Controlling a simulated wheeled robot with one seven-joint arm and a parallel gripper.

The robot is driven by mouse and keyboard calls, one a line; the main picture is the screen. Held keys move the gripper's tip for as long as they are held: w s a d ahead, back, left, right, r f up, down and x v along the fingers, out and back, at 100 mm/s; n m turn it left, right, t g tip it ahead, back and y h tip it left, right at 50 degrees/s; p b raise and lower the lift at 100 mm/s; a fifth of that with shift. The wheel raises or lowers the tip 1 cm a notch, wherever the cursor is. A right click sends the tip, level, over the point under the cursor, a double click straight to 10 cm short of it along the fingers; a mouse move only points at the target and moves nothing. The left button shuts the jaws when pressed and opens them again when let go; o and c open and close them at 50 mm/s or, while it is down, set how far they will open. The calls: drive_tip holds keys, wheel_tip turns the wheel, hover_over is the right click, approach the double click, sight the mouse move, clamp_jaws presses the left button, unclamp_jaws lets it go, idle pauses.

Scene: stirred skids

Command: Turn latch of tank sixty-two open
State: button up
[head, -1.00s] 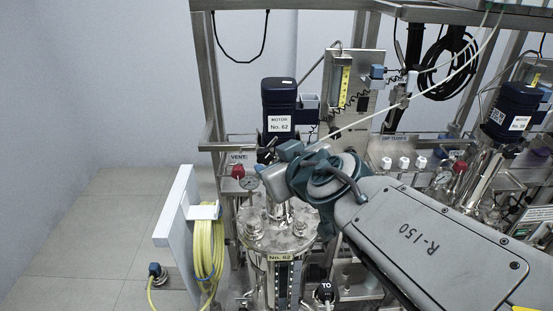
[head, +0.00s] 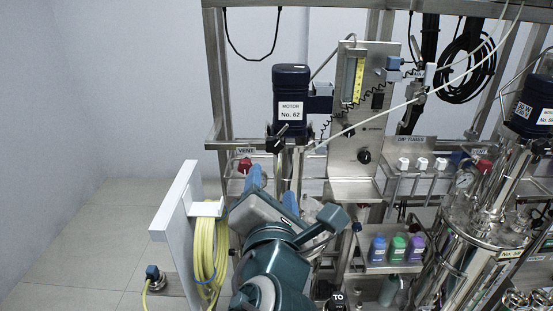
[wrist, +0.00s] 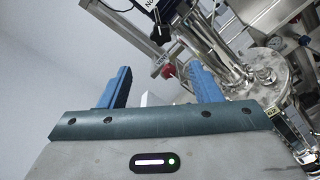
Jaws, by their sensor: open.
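The motor labelled No. 62 (head: 290,95) stands upright on a shaft above tank sixty-two. A black lobed knob (head: 282,138) sits just under it; it also shows in the wrist view (wrist: 161,34). I cannot tell whether this is the latch. In the head view my arm hides the tank's lid. In the wrist view the steel lid (wrist: 268,58) is at upper right, beyond the right finger. My gripper (head: 272,184) is open with blue fingers apart and nothing between them. In the wrist view my gripper (wrist: 160,68) points towards the knob and a red valve.
The red vent valve (head: 245,165) is behind my gripper. A white panel with a yellow hose coil (head: 208,250) stands at left. Another tank (head: 485,210) and a shelf of coloured bottles (head: 395,266) are at right. The floor at far left is clear.

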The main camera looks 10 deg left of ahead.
sight(274, 147)
drive_tip(key=shift+n, duration=0.7)
drive_tip(key=p+x, duration=0.1)
drive_tip(key=x, duration=0.5)
drive_tip(key=p+x, duration=0.1)
drive_tip(key=x, duration=0.6)
drive_tip(key=shift+w+d, duration=0.15)
drive_tip(key=shift+d, duration=0.05)
drive_tip(key=c, duration=1)
